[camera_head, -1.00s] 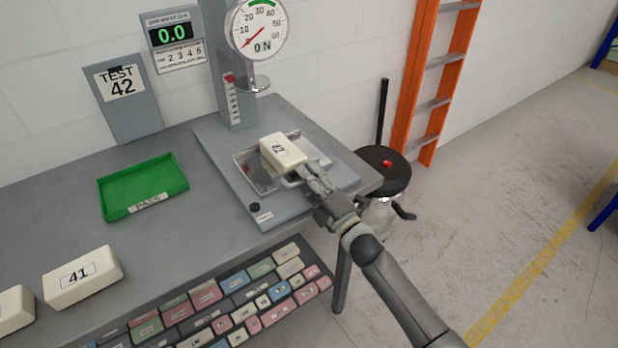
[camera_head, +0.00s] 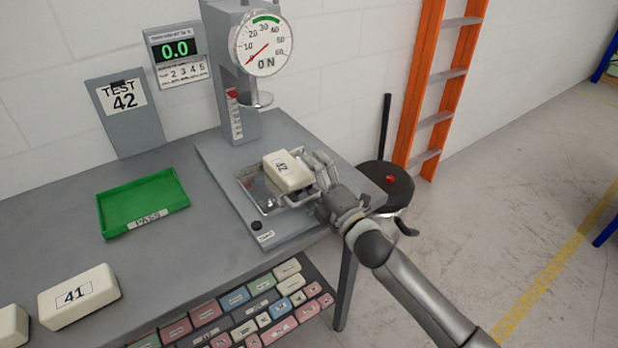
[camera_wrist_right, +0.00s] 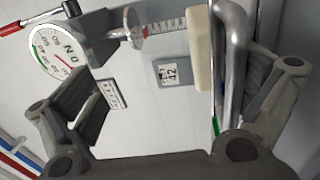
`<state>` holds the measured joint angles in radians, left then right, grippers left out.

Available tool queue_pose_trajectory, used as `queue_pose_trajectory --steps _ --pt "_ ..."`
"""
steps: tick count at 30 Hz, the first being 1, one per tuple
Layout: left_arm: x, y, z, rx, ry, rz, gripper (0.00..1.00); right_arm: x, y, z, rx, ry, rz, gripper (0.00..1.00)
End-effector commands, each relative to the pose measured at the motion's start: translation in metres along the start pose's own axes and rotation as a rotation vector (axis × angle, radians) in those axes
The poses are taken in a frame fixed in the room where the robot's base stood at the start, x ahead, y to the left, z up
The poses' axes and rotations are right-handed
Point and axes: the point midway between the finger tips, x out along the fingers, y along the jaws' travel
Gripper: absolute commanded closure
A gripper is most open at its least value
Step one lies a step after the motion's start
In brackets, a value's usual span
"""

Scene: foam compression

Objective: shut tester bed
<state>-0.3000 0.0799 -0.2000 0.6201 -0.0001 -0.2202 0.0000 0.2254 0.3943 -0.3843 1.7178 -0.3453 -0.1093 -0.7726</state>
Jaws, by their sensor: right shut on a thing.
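The tester bed (camera_head: 249,187) is a shallow metal tray with a wire rim on the tester's grey base, forward of the round press plate (camera_head: 257,100). A cream foam block marked 42 (camera_head: 287,173) lies in the bed; its edge also shows in the right wrist view (camera_wrist_right: 201,50). My right gripper (camera_head: 322,172) is at the bed's right side, beside the block. It is shut on the bed's metal bar (camera_wrist_right: 234,70), which runs along one finger in the right wrist view. The fingers partly hide the bed's right edge. My left gripper is not in view.
The tester's dial (camera_head: 260,45) and 0.0 display (camera_head: 175,48) stand at the back. A green PASS tray (camera_head: 143,203) and a block marked 41 (camera_head: 78,296) are at left. A stool (camera_head: 385,185) and orange ladder (camera_head: 437,85) stand right.

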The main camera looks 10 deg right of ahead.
Motion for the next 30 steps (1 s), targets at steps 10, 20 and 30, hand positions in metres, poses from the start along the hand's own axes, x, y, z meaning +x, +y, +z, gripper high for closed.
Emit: queue_pose_trajectory --steps 10,20,30 --pt "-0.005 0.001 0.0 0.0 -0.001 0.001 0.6 -0.013 0.009 0.001 0.001 0.002 0.016 0.22" --pt "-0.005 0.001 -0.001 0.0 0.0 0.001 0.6 -0.036 0.007 0.001 0.0 0.002 0.017 0.31" --pt "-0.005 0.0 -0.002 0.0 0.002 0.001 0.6 -0.06 0.005 0.002 0.001 0.002 0.016 0.48"
